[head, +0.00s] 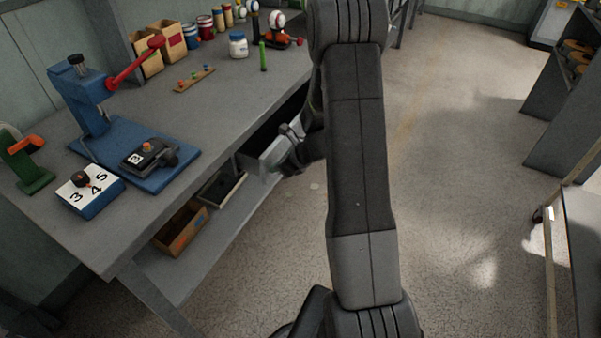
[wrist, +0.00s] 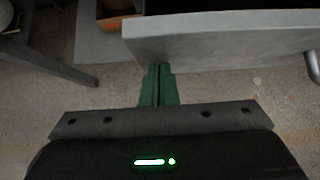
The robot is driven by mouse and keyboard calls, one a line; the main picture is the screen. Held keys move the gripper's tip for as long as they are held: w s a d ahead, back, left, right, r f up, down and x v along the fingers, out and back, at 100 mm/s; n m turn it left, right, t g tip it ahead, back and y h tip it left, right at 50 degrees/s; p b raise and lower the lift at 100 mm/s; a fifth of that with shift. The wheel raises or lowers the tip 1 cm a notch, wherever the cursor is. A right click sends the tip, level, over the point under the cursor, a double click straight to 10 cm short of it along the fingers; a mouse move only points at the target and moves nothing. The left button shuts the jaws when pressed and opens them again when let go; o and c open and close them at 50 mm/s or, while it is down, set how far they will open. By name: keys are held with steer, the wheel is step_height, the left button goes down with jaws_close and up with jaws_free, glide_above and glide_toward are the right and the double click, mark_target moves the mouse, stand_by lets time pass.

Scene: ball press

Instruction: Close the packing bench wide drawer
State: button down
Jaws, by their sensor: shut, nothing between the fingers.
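The packing bench (head: 225,115) has a wide drawer (head: 282,148) under its top. The drawer stands out from the bench edge, with a dark gap behind its light grey front. That front fills the upper right of the wrist view (wrist: 220,38), with a metal handle end (wrist: 312,66) at the far right. My gripper (wrist: 158,69) has its green fingers shut and empty, at the lower edge of the drawer front. I cannot tell if the tips touch it. In the head view my arm hides part of the drawer and most of the gripper.
On the bench are a blue press (head: 92,105) with a red lever, a numbered block (head: 88,192) and several jars and boxes. An orange-brown box (head: 181,228) and a dark tray (head: 221,188) sit on the shelf below. The floor (head: 440,200) to the right is clear.

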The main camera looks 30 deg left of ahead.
mark_target(262, 160)
steer(key=a+p, duration=0.2)
steer(key=a, duration=0.7)
steer(key=shift+w+a, duration=0.1)
steer(key=shift+a, duration=0.05)
steer(key=shift+w+a+r, duration=0.1)
steer(key=shift+a, duration=0.25)
steer(key=shift+a+r, duration=0.1)
steer(key=shift+w+d+f, duration=0.1)
steer(key=shift+d+f, duration=0.1)
steer(key=shift+d, duration=0.35)
steer(key=d, duration=0.3)
steer(key=shift+d+r+b, duration=0.2)
steer(key=shift+d+b, duration=0.1)
steer(key=shift+d, duration=0.05)
steer(key=v, duration=0.9)
steer(key=shift+s+d+r, duration=0.15)
steer(key=shift+s+d, duration=0.05)
steer(key=shift+d, duration=0.05)
steer(key=shift+a, duration=0.1)
